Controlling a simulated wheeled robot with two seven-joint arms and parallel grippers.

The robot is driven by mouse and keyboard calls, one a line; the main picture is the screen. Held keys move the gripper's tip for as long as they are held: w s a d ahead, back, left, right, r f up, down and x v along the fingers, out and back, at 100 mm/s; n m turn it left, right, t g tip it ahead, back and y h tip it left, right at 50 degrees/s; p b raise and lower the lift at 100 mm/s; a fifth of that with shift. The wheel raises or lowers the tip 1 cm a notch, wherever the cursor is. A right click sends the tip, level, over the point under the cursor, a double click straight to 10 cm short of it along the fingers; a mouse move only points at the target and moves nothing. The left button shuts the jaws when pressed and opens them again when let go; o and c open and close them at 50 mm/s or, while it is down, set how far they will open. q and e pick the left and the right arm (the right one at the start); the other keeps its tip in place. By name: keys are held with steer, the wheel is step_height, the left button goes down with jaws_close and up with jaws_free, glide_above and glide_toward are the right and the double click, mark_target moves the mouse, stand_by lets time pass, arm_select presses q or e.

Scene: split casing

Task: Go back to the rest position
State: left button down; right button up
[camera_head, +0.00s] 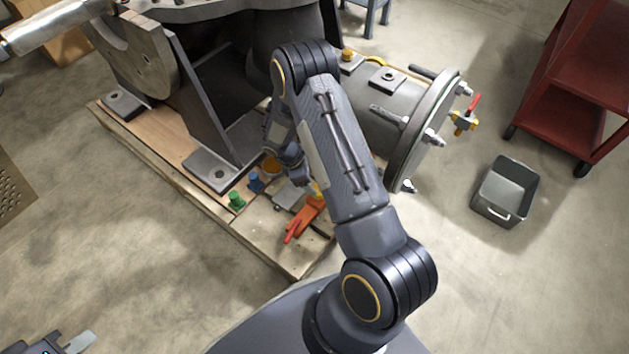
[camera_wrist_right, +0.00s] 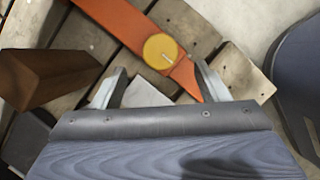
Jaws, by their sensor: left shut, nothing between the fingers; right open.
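My right arm reaches from the bottom over the wooden pallet base (camera_head: 150,155). Its gripper (camera_wrist_right: 160,85) is open in the right wrist view, with nothing between the fingertips. Beyond the fingers lie an orange flat part (camera_wrist_right: 110,30) and a round yellow knob (camera_wrist_right: 161,50); I cannot tell whether they touch. In the head view the right fingers are largely hidden by my own arm. My left gripper (camera_head: 78,342) shows at the bottom left edge of the head view, shut and empty, above the bare floor.
The large metal casing (camera_head: 385,110) stands on the pallet. An orange-red clamp (camera_head: 304,218), a green piece (camera_head: 236,200) and a blue piece (camera_head: 256,183) are on its near end. A grey bin (camera_head: 507,190) and red cart (camera_head: 575,115) stand right.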

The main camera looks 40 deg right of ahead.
steer(key=shift+w+a+r, duration=0.1)
steer(key=shift+a+r, duration=0.15)
steer(key=shift+r, duration=0.4)
